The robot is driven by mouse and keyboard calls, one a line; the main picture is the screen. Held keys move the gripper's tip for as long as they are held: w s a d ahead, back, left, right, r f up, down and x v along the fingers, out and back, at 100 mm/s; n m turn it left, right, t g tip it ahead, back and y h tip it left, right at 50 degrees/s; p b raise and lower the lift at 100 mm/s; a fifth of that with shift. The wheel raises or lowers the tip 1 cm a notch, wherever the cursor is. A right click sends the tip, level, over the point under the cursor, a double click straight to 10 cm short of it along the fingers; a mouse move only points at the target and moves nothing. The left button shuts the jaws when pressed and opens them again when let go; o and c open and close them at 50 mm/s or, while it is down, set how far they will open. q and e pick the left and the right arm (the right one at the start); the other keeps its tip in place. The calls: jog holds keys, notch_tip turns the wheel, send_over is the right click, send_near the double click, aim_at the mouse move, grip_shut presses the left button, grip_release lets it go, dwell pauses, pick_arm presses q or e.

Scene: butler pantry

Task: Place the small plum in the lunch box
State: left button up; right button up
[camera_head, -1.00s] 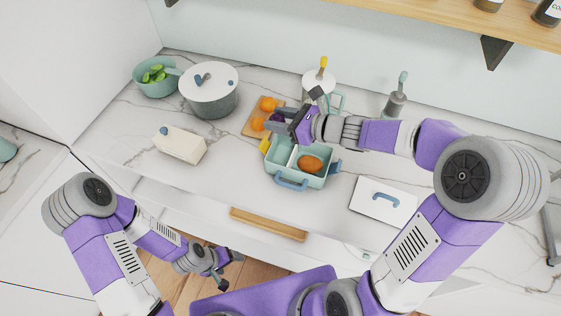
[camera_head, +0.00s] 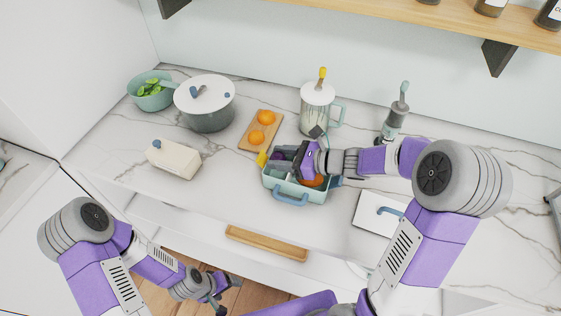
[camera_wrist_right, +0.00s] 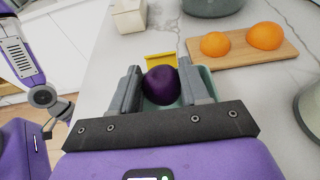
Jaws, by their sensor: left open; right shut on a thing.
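The small plum (camera_wrist_right: 161,85) is dark purple and sits between the two fingers of my right gripper (camera_wrist_right: 158,88), which is shut on it. In the head view my right gripper (camera_head: 282,160) is over the left part of the teal lunch box (camera_head: 315,194), and the plum shows only as a small dark patch. I cannot tell whether the plum touches the box. An orange-brown food item (camera_head: 313,181) lies in the box's right part, partly hidden by my gripper. My left gripper (camera_head: 222,296) is open and empty, low in front of the counter.
Two oranges (camera_head: 263,117) rest on a wooden board (camera_head: 247,140) behind the box. A white lid (camera_head: 371,220) lies to the right.

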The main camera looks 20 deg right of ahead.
jog(key=shift+f, duration=0.55)
jog(key=shift+s+f+b, duration=0.1)
jog(key=shift+f+b, duration=0.45)
jog(key=shift+f, duration=0.05)
jog(key=o, duration=1)
jog(key=shift+f, duration=0.2)
jog(key=shift+o, duration=0.2)
jog(key=shift+r, duration=0.1)
jog(key=shift+r+p, duration=0.25)
jog(key=shift+p, duration=0.15)
jog(key=p+v, duration=0.1)
jog(key=v, duration=0.6)
jog(key=r+p+v, duration=0.1)
jog(key=v, duration=0.3)
jog(key=shift+w+p, duration=0.25)
jog(key=shift+p, duration=0.1)
jog(key=shift+s+d+r, duration=0.15)
jog(key=shift+s+d, duration=0.25)
